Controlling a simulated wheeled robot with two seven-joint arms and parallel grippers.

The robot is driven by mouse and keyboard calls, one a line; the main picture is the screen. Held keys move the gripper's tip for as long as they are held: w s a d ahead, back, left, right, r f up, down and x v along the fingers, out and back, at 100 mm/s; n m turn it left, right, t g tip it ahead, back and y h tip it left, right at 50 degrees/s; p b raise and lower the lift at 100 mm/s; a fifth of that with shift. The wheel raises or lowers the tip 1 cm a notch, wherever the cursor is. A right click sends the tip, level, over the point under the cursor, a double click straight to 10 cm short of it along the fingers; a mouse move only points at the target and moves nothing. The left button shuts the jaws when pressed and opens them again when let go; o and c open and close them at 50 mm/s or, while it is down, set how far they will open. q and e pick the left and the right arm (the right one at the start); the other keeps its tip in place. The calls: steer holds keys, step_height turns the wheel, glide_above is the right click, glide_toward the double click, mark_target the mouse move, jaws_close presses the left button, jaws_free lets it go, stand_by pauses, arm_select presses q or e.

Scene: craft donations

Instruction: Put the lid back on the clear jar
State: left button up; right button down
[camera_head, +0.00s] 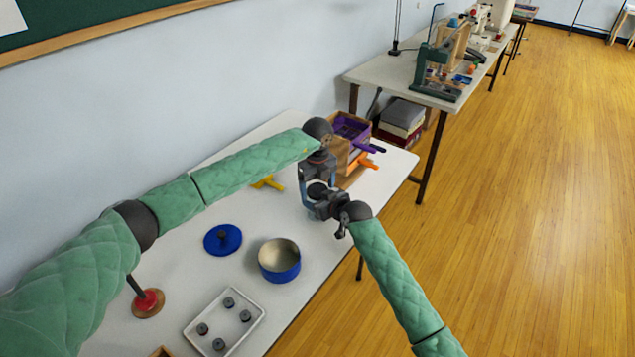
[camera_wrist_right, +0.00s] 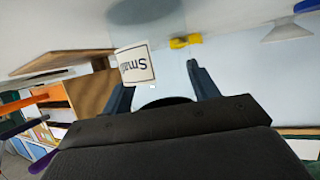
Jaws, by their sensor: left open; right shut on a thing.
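My left gripper (camera_head: 320,160) is open above the table, straight over my right gripper and close to it.
An open blue tin (camera_head: 281,268), a blue knobbed disc (camera_head: 215,244) and a white tray (camera_head: 190,325) of several grey pieces stand nearer. A red-topped piece (camera_head: 148,303) is at left. A wooden box (camera_head: 345,175) with purple and orange items stands behind the grippers.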

arm_select(q)
steer(key=shift+c, duration=0.4)
steer(key=c, duration=0.9)
steer(key=m, duration=0.6)
steer(key=shift+m, duration=0.3)
steer(key=o, duration=1.1)
steer(key=shift+c, duration=0.2)
steer(key=shift+r, duration=0.15)
steer(key=shift+r, duration=2.15)
